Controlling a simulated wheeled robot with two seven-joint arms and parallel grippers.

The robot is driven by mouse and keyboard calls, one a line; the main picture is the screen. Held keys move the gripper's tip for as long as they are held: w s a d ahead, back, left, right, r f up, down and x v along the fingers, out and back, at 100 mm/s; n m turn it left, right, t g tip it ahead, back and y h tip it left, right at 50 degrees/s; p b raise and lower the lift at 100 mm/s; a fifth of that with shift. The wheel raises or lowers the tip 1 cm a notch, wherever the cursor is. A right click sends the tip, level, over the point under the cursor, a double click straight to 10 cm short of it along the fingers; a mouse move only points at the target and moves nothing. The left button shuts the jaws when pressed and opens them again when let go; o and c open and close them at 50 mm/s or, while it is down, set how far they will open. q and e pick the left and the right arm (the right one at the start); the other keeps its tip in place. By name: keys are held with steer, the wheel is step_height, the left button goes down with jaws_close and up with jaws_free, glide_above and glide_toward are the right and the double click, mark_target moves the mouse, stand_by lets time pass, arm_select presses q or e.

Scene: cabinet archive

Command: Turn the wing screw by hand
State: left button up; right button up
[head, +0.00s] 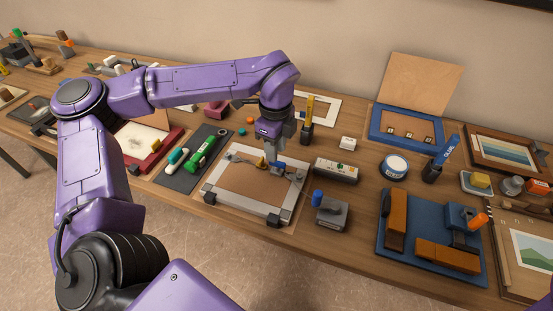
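My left gripper (274,165) points down over the grey picture frame (222,194) with the brown backing at the middle of the table. Whether the fingers are open or shut on something cannot be told. My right gripper is not in view.
A grey block with a blue knob (330,211) stands right of the frame. A grey strip box (336,170) lies behind it. A green tool (201,152) lies on a dark mat to the left. A blue mat (405,257) with orange-brown blocks lies to the right.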

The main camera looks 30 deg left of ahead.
mark_target(277, 166)
arm_select(q)
steer(key=f+b, duration=0.1)
steer(key=f, duration=0.1)
steer(key=w+f+b, duration=0.1)
steer(key=f, duration=0.1)
steer(key=shift+s+r, duration=0.15)
steer(key=shift+r, duration=0.2)
steer(key=shift+s+f, duration=0.15)
steer(key=shift+s, duration=0.05)
steer(key=shift+d+f, duration=0.1)
steer(key=shift+f, duration=0.15)
steer(key=shift+r, duration=0.1)
steer(key=c, duration=0.5)
jaws_close()
